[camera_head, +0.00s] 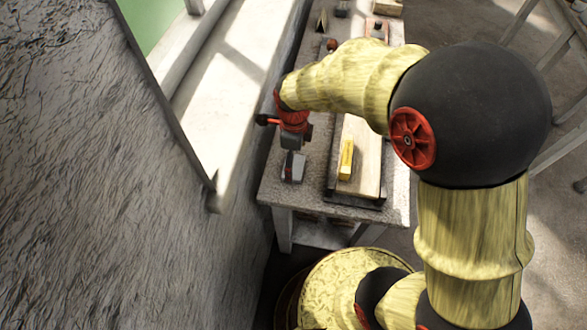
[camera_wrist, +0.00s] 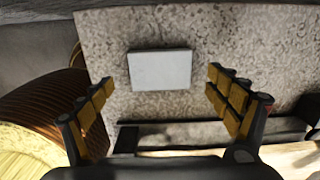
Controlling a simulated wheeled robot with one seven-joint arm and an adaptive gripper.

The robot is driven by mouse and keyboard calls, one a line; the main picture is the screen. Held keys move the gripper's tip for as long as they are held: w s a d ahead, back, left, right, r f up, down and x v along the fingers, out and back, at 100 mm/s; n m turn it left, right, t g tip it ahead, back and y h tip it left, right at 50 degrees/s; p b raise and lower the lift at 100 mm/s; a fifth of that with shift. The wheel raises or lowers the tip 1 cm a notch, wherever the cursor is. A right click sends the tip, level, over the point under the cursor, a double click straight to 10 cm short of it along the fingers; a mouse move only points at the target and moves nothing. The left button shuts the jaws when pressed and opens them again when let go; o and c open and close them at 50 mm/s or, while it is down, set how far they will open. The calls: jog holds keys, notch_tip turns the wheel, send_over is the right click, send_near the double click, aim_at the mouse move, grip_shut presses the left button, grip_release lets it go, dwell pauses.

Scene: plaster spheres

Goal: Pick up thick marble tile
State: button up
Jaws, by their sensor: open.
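The marble tile is a flat, pale grey rectangular slab (camera_wrist: 160,70) lying on the speckled stone table top (camera_wrist: 235,40) in the wrist view. In the head view, a pale slab (camera_head: 294,168) near the table's front left corner appears to be this tile. My gripper (camera_wrist: 160,79) is open and empty. Its yellow-padded fingers stand wide apart, left and right of the tile with clear gaps on both sides. In the head view, my gripper (camera_head: 292,143) hangs above the table's left edge; its fingers are hard to make out there.
A yellow block (camera_head: 346,160) stands on a pale wooden board (camera_head: 368,150) in a dark frame (camera_head: 355,199), right of the tile. Several small objects lie farther back. A wall (camera_head: 80,190) with a window ledge (camera_head: 205,105) runs along the left. Bare table surrounds the tile.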

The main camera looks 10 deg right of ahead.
aim_at(294, 166)
notch_tip(294, 166, down, 3)
jog(key=shift+b, duration=0.45)
jog(key=c, duration=0.3)
jog(key=c, duration=1.2)
jog(key=shift+o, duration=0.2)
jog(key=shift+r, duration=0.1)
